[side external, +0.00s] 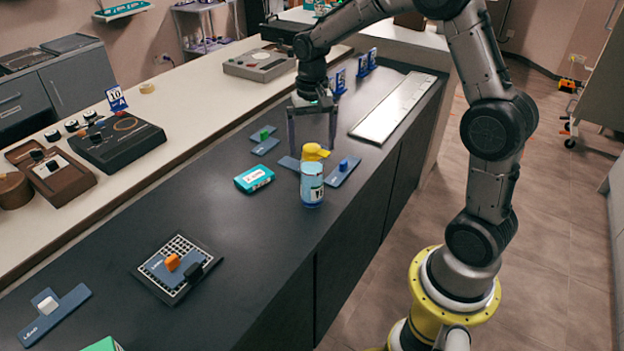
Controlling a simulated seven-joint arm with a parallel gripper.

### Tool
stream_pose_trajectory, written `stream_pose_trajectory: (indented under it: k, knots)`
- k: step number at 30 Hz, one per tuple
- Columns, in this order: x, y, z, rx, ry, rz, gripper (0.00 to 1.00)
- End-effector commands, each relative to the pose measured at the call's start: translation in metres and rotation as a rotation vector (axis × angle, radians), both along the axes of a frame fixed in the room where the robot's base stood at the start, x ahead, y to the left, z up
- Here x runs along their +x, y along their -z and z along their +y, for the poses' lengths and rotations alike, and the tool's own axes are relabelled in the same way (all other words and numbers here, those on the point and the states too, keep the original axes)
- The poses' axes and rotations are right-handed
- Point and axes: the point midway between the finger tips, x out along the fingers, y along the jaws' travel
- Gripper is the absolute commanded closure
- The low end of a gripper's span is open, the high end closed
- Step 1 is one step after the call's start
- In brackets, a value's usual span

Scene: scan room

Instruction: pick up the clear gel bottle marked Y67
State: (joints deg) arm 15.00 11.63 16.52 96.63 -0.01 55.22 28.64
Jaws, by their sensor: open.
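A light-blue bottle with a yellow pump-like cap (312,186) stands upright on the dark counter. Its label is too small to read surely, so I cannot confirm the Y67 mark. My gripper (312,151) points down, open and empty, with its two fingers spread. In the picture the fingertips are level with the yellow cap, which shows in front of the gap between them. The gripper appears to be beyond the bottle, and I cannot tell the exact distance. No contact shows.
A teal box (254,179) lies left of the bottle. A blue-grey plate with a blue knob (342,172) lies close on its right. A perforated board (178,267) sits nearer the camera, and a long pale panel (394,107) lies farther back. Counter between bottle and board is clear.

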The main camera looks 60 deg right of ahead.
Motion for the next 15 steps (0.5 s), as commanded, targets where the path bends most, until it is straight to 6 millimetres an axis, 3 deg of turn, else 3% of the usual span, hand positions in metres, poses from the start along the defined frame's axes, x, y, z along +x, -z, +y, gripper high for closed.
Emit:
stream_pose_trajectory:
  k: [15]
  knots:
    - [-0.003, 0.054, 0.005, 0.001, 0.000, 0.002, 0.00]
